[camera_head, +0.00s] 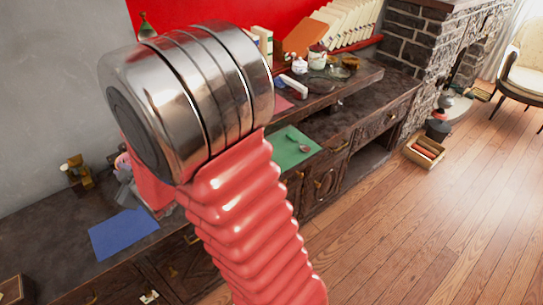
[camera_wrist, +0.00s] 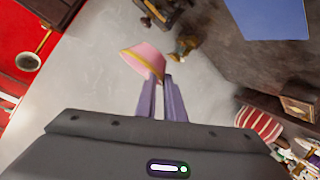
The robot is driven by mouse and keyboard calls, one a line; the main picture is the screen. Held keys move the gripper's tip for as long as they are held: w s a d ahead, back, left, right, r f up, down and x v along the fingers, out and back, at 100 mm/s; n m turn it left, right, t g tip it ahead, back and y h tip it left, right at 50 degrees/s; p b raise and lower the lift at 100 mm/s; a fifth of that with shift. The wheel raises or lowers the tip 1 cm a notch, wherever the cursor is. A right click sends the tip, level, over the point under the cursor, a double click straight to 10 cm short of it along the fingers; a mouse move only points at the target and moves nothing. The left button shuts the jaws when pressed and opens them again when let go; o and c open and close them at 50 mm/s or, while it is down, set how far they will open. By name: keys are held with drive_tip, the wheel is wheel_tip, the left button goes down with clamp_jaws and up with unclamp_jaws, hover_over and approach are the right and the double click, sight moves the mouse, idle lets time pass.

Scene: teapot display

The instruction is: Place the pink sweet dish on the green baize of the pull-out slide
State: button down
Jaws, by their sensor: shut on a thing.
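The pink sweet dish (camera_wrist: 144,60), with a yellow-gold rim, is held tilted between the fingertips of my gripper (camera_wrist: 163,84) in the wrist view. The fingers are shut on its edge. In the head view my arm covers most of the gripper, and only a little pink shows at the arm's left edge. The green baize (camera_head: 284,153) of the pull-out slide lies to the right of my arm in the head view, with a small spoon-like object (camera_head: 303,149) on it. My arm hides part of the baize's left side.
A blue sheet (camera_head: 122,233) lies on the dark cabinet top at left, near a brass object (camera_head: 76,170). A raised shelf behind the baize carries a white jar (camera_head: 300,66) and other small items. An open box (camera_head: 425,152) stands on the wooden floor, which is largely clear.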

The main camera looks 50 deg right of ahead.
drive_tip(key=d+f+m+h, duration=0.1)
drive_tip(key=d, duration=1.3)
drive_tip(key=m+g+h, duration=0.3)
drive_tip(key=m+h, duration=0.1)
hover_over(274, 154)
drive_tip(key=s+a, duration=0.2)
drive_tip(key=a, duration=0.1)
wheel_tip(274, 154, down, 5)
drive_tip(key=shift+s+a, duration=0.1)
drive_tip(key=shift+f, duration=2.85)
drive_tip(key=shift+f, duration=0.1)
drive_tip(key=shift+f, duration=2)
